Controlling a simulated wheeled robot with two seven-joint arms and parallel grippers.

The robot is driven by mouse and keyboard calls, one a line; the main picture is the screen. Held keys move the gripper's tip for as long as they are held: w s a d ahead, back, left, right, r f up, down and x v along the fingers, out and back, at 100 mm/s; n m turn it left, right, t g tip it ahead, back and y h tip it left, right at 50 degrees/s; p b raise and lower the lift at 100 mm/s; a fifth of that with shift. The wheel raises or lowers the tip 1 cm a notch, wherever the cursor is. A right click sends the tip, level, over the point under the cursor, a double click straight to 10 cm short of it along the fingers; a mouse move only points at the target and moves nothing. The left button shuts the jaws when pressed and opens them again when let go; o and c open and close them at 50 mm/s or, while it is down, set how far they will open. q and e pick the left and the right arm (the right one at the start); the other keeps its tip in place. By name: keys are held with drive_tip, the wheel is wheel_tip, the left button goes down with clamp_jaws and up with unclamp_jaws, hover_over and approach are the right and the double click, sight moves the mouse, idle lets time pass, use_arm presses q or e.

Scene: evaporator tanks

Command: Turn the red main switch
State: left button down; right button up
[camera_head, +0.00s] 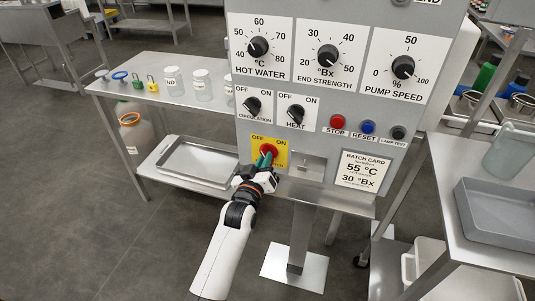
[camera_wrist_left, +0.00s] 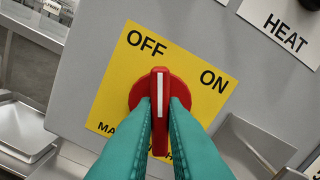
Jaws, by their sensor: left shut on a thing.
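The red main switch (camera_head: 268,150) sits on a yellow OFF/ON plate (camera_wrist_left: 200,85) low on the grey control panel. In the left wrist view its red handle (camera_wrist_left: 160,85) has a white line that points toward the word OFF. My left gripper (camera_head: 266,159) reaches the switch from below and in front. Its green fingers are shut on the handle, one on each side. The fingers cover the lower part of the plate and its lower lettering. My right gripper is in neither view.
Above the switch are the circulation knob (camera_head: 252,105), the heat knob (camera_head: 295,113), the red stop button (camera_head: 338,122) and the blue reset button (camera_head: 367,127). A small metal ledge (camera_head: 308,168) juts out at right. Steel tables stand on both sides.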

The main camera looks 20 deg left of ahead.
use_arm(q)
drive_tip(key=shift+f+n+p, duration=0.1)
drive_tip(key=shift+n+p, duration=0.3)
drive_tip(key=shift+n, duration=1.2)
drive_tip(key=c, duration=1.4)
unclamp_jaws()
